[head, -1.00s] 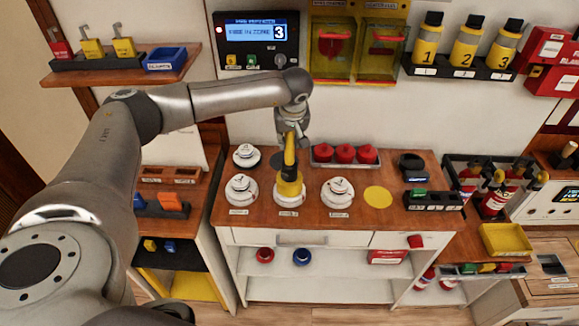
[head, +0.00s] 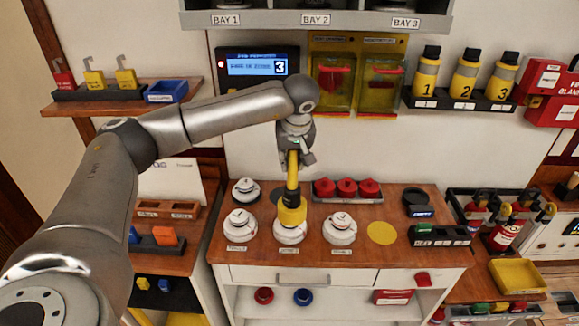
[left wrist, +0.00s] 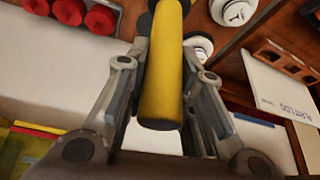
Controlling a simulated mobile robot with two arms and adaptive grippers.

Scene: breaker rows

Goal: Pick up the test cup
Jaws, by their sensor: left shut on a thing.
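The test cup has a yellow cup (head: 292,213) on a yellow handle (head: 293,175). In the head view it hangs upright just over the middle one of the white detectors (head: 289,235) on the wooden worktop. My left gripper (head: 294,150) is shut on the upper handle. In the left wrist view the yellow handle (left wrist: 162,80) runs between the two fingers (left wrist: 160,95); the cup end is out of sight there. Whether the cup's rim touches the detector is hard to tell. My right gripper is not in view.
White detectors stand left (head: 240,225) and right (head: 340,229) of the cup. A tray of red domes (head: 347,188) lies behind. A yellow disc (head: 382,233) marks bare worktop to the right. A wall panel (head: 257,68) and yellow boxes (head: 331,80) are behind the arm.

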